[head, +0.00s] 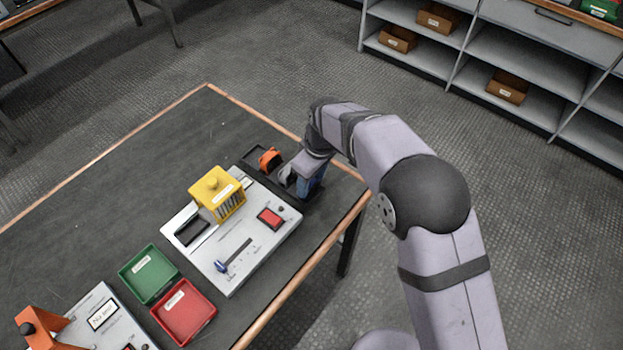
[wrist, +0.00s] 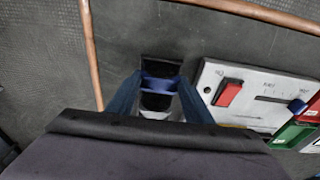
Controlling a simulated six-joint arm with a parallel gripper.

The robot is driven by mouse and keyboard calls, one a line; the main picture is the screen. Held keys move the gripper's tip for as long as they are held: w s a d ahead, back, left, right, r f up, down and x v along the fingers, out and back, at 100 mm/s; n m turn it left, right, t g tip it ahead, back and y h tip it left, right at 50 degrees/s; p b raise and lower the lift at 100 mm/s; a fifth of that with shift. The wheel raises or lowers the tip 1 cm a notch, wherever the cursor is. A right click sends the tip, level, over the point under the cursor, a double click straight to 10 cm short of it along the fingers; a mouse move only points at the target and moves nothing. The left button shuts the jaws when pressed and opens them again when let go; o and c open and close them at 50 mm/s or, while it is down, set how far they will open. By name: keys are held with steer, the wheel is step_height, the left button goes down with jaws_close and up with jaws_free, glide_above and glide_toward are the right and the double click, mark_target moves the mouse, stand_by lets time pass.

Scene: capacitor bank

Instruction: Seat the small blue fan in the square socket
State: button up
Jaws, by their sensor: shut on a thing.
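My gripper (wrist: 160,92) is shut on a small blue and dark piece, which I take for the blue fan (wrist: 159,82); its body is mostly hidden between the blue fingers. In the head view my gripper (head: 308,190) is low over the table, just right of the light grey panel (head: 205,262). A dark rectangular recess (head: 192,231) is in the panel's left part, beside the yellow cage; I cannot tell if it is the square socket. In the wrist view a dark square patch (wrist: 161,64) lies just beyond the fingertips.
A yellow cage (head: 217,193) stands up from the panel. The panel also has a red switch (head: 270,218) and a blue-handled slider (head: 222,265). Behind it is a dark tray (head: 250,160) with an orange piece (head: 269,158). Green (head: 150,273) and red (head: 184,312) trays are at the front left.

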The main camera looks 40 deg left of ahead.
steer(key=shift+r+p, duration=2.7)
steer(key=shift+r, duration=0.8)
steer(key=shift+a, duration=0.1)
steer(key=s+a+r+p, duration=0.2)
steer(key=s+a, duration=0.3)
steer(key=s+a+r+p, duration=0.2)
steer(key=s+a+r, duration=0.1)
steer(key=s, duration=0.3)
steer(key=s+a+r+p, duration=0.2)
steer(key=s+a, duration=0.3)
steer(key=a, duration=0.1)
steer(key=shift+s+a+r, duration=0.3)
steer(key=shift+s+r, duration=0.05)
steer(key=s+f+p, duration=0.2)
steer(key=s+f, duration=0.2)
steer(key=s, duration=0.6)
steer(key=shift+s+d+f, duration=0.15)
steer(key=shift+s+f, duration=0.05)
steer(key=shift+s, duration=0.2)
steer(key=shift+f, duration=0.1)
steer(key=shift+f+b, duration=1.65)
steer(key=shift+f, duration=0.9)
